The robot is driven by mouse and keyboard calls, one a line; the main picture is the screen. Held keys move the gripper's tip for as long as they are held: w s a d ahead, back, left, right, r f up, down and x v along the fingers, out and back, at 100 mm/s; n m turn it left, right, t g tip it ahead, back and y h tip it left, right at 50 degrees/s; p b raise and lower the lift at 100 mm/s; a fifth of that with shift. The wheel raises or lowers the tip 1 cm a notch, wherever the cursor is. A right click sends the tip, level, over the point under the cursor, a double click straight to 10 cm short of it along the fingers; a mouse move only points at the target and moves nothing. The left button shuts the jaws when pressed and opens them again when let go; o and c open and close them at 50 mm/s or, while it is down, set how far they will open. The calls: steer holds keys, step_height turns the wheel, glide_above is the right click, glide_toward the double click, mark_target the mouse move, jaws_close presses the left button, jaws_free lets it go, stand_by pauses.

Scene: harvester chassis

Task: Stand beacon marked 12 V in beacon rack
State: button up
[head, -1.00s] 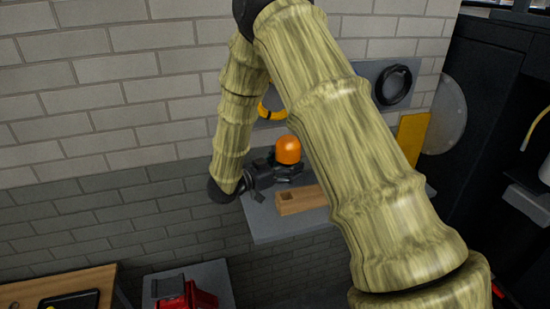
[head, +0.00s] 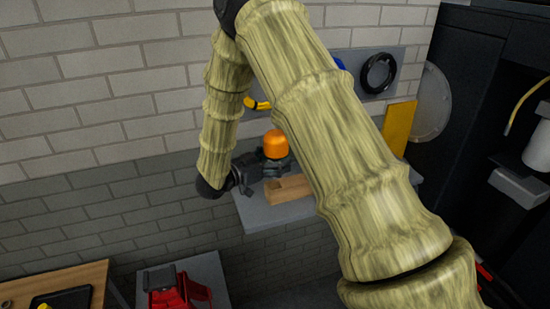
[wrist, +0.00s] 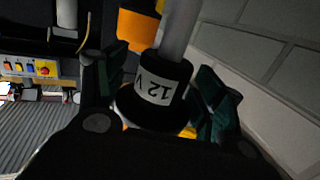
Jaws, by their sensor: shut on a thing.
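The beacon (head: 275,145) has an orange dome and a dark base, and looks upright in the head view. In the wrist view its black collar (wrist: 157,88) carries a white label reading 12 V, upside down, with a grey stem above it in the picture. My gripper (head: 268,168) is shut on the beacon's dark base; its fingers flank the collar in the wrist view. A wooden block (head: 292,188), seemingly the beacon rack, lies on the grey shelf just below the beacon. My arm hides its right end. I cannot tell whether the stem touches the block.
The grey shelf (head: 255,213) runs along the brick wall. A grey wall panel holds a black ring (head: 378,73). A yellow board (head: 398,127) and dark machinery stand right. A red object (head: 175,290) and a wooden table (head: 85,283) are low at left.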

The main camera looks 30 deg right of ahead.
mark_target(275, 178)
steer(key=shift+s+f, duration=0.2)
steer(key=shift+w+f+b, duration=0.25)
steer(key=shift+f+b, duration=0.05)
steer(key=shift+f, duration=0.25)
steer(key=shift+w+f+b, duration=0.2)
steer(key=shift+f+b, duration=0.05)
steer(key=shift+f, duration=0.25)
steer(key=shift+s+f+b, duration=0.3)
steer(key=shift+f+b, duration=0.1)
steer(key=shift+f, duration=0.1)
steer(key=shift+w+f+b, duration=0.2)
steer(key=shift+f+b, duration=0.2)
steer(key=shift+f, duration=0.5)
steer(key=shift+f+b, duration=0.65)
steer(key=shift+f, duration=0.55)
steer(key=shift+s, duration=0.1)
steer(key=o, duration=1.5)
steer(key=shift+a, duration=0.1)
steer(key=shift+c, duration=0.2)
steer(key=a, duration=1.2)
steer(key=shift+s+r, duration=0.35)
steer(key=shift+s, duration=0.05)
